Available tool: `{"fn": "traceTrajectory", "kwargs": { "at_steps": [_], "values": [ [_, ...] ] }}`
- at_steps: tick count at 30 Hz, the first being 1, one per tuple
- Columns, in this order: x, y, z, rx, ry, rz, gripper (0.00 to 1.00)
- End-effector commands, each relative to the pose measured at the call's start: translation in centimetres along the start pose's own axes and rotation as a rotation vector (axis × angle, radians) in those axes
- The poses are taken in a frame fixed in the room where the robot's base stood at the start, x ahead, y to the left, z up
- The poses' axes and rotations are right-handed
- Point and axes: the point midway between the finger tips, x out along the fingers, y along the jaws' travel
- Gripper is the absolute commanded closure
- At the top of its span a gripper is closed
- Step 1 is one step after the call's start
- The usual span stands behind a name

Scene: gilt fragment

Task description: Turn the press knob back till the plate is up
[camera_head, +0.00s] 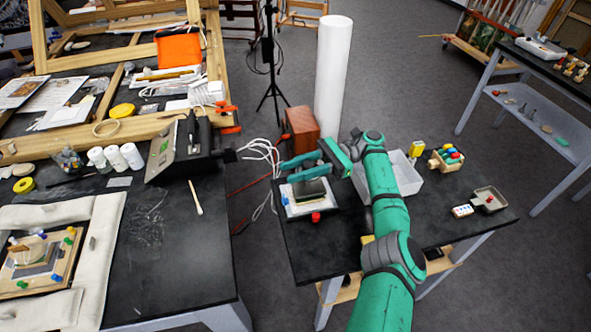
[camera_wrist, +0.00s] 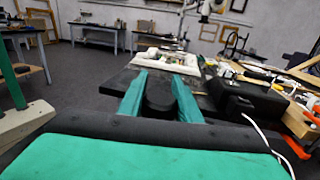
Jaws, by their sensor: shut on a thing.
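The small press (camera_head: 297,210) stands on the dark bench, with a pale base and a dark plate (camera_head: 311,188) above it. A light gap shows under part of the plate; its exact height I cannot tell. My gripper (camera_head: 290,170) reaches in from the right over the press, its green fingers roughly level. In the wrist view my gripper (camera_wrist: 160,78) has a dark, round-ended piece (camera_wrist: 158,95) between its two fingers, which I take for the press knob. The fingers are closed on it. In the head view the knob is hidden by the fingers.
A red knob-like piece (camera_head: 316,217) sits at the press's front edge. A brown box (camera_head: 301,128) and white roll (camera_head: 332,75) stand behind. The bench front is mostly clear.

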Motion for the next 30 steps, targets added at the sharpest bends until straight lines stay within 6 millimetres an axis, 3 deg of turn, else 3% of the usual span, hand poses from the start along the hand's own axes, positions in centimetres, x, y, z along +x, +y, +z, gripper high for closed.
{"fn": "traceTrajectory", "kwargs": {
  "at_steps": [2, 3, 5, 16, 22, 30],
  "values": [
    [0.2, 0.1, -0.1, 0.002, 0.0, 0.006, 0.92],
    [0.2, 0.1, -0.1, 0.002, 0.0, 0.006, 0.6],
    [0.1, 0.1, -0.1, 0.002, 0.0, 0.006, 0.5],
    [0.1, 0.0, 0.4, 0.0, 0.0, 0.002, 0.5],
    [0.1, 0.1, 3.3, -0.003, 0.001, 0.006, 0.5],
    [1.0, 2.2, 5.6, -0.002, 0.0, 0.004, 0.5]
  ]
}}
